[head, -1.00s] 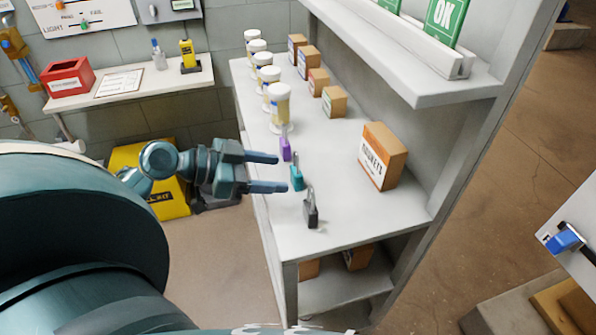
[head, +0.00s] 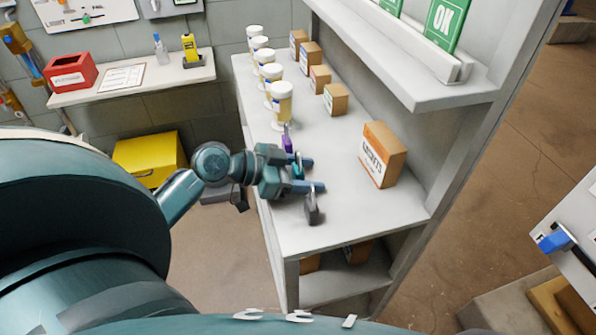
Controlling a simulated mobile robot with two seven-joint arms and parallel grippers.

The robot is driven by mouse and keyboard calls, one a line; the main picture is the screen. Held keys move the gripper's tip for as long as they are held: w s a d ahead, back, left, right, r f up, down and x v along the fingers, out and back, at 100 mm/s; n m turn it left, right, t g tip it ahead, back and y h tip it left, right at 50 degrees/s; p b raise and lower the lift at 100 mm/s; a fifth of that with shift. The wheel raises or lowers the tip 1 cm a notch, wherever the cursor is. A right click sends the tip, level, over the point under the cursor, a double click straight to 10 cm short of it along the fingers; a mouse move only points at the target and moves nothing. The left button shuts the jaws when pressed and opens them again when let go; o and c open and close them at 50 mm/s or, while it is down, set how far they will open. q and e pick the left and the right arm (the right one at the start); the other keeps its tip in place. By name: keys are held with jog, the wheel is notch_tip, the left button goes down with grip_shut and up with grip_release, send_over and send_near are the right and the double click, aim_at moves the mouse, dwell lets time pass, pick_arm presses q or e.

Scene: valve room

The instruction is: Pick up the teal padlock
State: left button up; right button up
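The teal padlock (head: 298,172) stands on the grey shelf (head: 345,215), mostly hidden by my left gripper; its shackle shows between the fingers. My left gripper (head: 318,174) reaches in from the left over the shelf edge, its fingers still apart, one on each side of the teal padlock. I cannot tell whether either finger touches it. A purple padlock (head: 287,142) stands just behind the gripper. A dark grey padlock (head: 312,212) stands just in front of the nearer finger. My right gripper is out of view.
White-lidded jars (head: 281,103) line the shelf's left edge farther back. Small brown boxes (head: 335,99) stand along its back right, and a larger orange-and-brown box (head: 382,155) is nearer. An upper shelf (head: 440,95) overhangs the right side. The shelf's front is clear.

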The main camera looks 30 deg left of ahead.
pick_arm(q)
jog(key=c, duration=0.9)
jog(key=shift+o, duration=0.2)
